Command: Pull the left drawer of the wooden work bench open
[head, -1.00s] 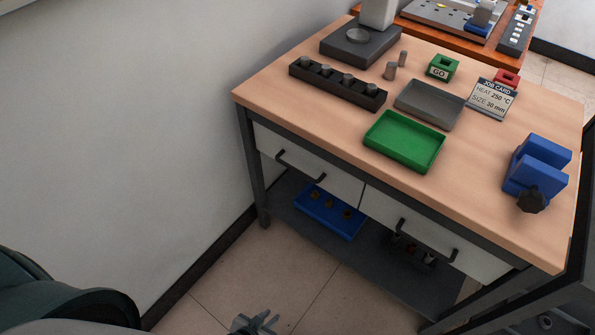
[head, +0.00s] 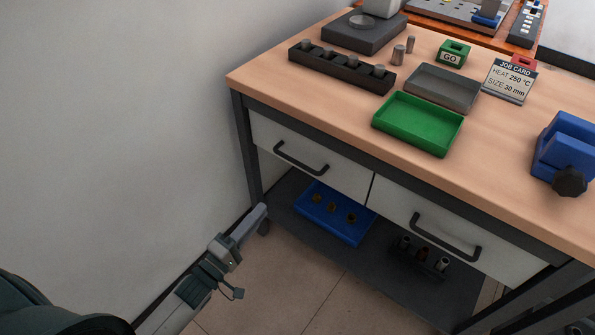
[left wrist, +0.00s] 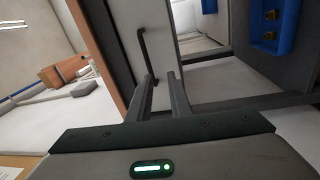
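The work bench (head: 330,120) has a wooden top, a dark frame and two white drawers. The left drawer (head: 340,182) looks closed, its front level with the right one, and has a dark bar handle (head: 300,160). My left gripper (head: 262,212) is below and left of that handle, apart from it, beside the bench's front left leg. In the left wrist view the two fingers of my left gripper (left wrist: 161,76) are apart with nothing between them. A dark handle (left wrist: 146,50) stands just beyond their tips against a pale drawer front.
The right drawer (head: 490,238) is also closed. A lower shelf holds a blue tray (head: 345,232) below the left drawer. A green tray (head: 455,140) and a blue vise (head: 570,150) are on the top. A wall rises at left; the floor in front is clear.

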